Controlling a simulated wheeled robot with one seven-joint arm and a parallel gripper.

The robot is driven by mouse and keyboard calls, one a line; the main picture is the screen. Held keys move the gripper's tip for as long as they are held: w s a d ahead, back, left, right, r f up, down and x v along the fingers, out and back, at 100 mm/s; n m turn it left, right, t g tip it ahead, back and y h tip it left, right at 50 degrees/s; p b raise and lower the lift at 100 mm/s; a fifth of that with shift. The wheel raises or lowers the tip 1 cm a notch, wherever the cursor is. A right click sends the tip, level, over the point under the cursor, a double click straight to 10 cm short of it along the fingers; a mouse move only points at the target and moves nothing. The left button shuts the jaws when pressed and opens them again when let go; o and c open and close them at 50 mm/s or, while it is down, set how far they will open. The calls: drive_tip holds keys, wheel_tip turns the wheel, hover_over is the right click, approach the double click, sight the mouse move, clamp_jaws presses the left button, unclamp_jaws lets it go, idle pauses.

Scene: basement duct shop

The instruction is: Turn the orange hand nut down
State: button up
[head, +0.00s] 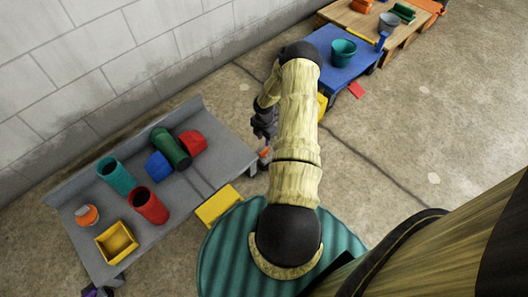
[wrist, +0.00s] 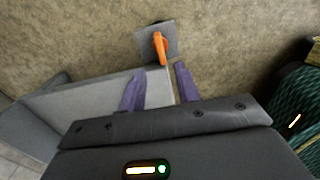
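The orange hand nut (wrist: 160,47) stands out on a small square grey plate (wrist: 143,42) in the wrist view, just beyond my fingertips. A small orange patch (head: 264,153) beside the right end of the grey bench in the head view appears to be the same nut. My gripper (wrist: 160,70) has two purple fingers spread apart with nothing between them. The nut lies ahead of the gap between the fingers, apart from them as far as I can tell. In the head view my gripper (head: 264,124) is small and dark, partly hidden by my arm.
The grey bench (head: 205,183) holds teal, red, green and blue duct pieces, an orange-and-white piece (head: 87,215) and a yellow bin (head: 117,242). A yellow block (head: 219,206) is near its front edge. A blue table (head: 342,62) stands beyond my arm. Concrete floor at right is open.

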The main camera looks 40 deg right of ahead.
sight(264, 150)
wheel_tip(264, 150, down, 9)
drive_tip(key=b, duration=0.3)
drive_tip(key=shift+r, duration=0.1)
clamp_jaws()
